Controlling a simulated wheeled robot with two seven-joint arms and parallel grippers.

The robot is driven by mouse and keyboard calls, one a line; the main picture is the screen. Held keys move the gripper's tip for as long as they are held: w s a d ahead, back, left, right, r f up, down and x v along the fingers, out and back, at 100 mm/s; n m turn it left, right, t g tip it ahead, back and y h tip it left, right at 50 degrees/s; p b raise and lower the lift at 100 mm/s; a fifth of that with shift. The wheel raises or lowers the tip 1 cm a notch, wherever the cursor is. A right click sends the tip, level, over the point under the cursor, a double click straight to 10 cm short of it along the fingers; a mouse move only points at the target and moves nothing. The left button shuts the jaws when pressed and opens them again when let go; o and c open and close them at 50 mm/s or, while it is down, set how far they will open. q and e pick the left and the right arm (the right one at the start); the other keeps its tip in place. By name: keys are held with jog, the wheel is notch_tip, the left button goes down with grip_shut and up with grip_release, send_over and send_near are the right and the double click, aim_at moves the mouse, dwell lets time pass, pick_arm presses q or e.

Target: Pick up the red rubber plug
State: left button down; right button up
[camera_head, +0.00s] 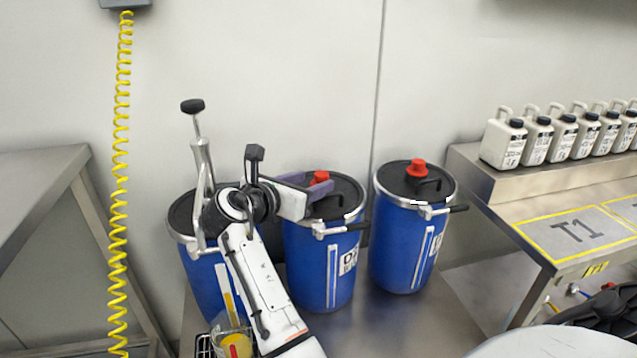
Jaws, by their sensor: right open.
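A red rubber plug (320,177) sits on the black lid of the middle blue drum (318,270). A second red plug (417,168) stands upright on the lid of the right blue drum (398,245). My right gripper (313,190) is open at the middle drum's lid, its fingers close to the plug there. The gripper partly hides that plug and lid, and I cannot tell whether it touches the plug. My left gripper is not in view.
The left blue drum (207,285) carries a metal hand pump (203,155), close to my right arm. A wire basket with a beaker (233,340) stands in front. White canisters (503,140) line a shelf at right, above the table marked T1 (572,232). A yellow coiled hose (120,190) hangs at left.

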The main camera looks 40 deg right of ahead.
aim_at(318, 177)
jog(key=x, duration=0.2)
jog(key=b+x, duration=0.1)
jog(key=x, duration=0.1)
jog(key=w+x, duration=0.1)
jog(key=x, duration=0.1)
jog(key=shift+d+b, duration=0.3)
jog(key=shift+b, duration=0.1)
jog(key=c, duration=1.1)
